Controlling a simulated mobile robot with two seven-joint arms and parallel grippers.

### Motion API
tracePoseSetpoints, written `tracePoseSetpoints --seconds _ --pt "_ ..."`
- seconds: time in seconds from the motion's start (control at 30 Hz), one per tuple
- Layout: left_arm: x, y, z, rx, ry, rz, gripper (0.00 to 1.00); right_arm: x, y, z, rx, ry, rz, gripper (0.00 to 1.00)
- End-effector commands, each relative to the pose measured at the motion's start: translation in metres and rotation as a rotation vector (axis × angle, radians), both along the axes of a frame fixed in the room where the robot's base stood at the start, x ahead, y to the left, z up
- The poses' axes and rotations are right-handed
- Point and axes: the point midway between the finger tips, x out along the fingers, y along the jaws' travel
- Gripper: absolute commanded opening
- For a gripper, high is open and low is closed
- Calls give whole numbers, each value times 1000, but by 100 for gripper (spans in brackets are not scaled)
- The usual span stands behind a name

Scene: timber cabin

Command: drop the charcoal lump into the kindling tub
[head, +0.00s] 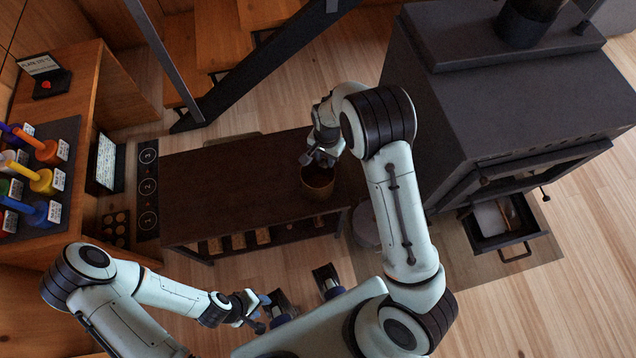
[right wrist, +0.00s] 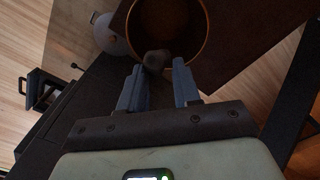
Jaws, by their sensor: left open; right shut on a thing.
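The kindling tub (head: 318,190) is a round, brownish open container on the dark bench top, near its right end. Its rim and empty-looking inside also show at the top of the right wrist view (right wrist: 202,42). My right gripper (head: 318,158) is above the tub's far side. In the right wrist view, it is shut on the dark charcoal lump (right wrist: 156,61), held between the fingertips and overlapping the tub's near rim. How high the lump is above the rim I cannot tell. My left gripper (head: 262,312) is open and empty, low in front of the bench.
The dark bench (head: 235,170) is otherwise bare on top. A black stove (head: 510,90) stands right, with its ash drawer (head: 500,220) pulled out. A grey round lidded pot (head: 366,225) is beside the bench. A wooden counter (head: 85,150) with coloured items is left.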

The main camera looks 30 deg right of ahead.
Motion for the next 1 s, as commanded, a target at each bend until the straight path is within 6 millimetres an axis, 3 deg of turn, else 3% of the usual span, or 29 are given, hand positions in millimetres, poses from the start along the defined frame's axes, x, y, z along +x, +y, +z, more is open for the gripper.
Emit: tracePoseSetpoints --seconds 0.1,0.13,0.2,0.5,0.63,1.0 --pt "0 0 1 0 -1 0 43 0 0 1 1 -1 0 4" --pt "0 0 1 0 -1 0 43 0 0 1 0 -1 0 39" --pt "0 0 1 0 -1 0 43 0 0 1 0 -1 1 61" --pt "0 0 1 0 -1 0 43 0 0 2 0 -1 1 62" --pt "1 0 2 0 -1 -1 43 1 0 12 0 -4 2 62" --pt "5 0 13 0 -6 0 43 2 1 91 2 -6 2 62"
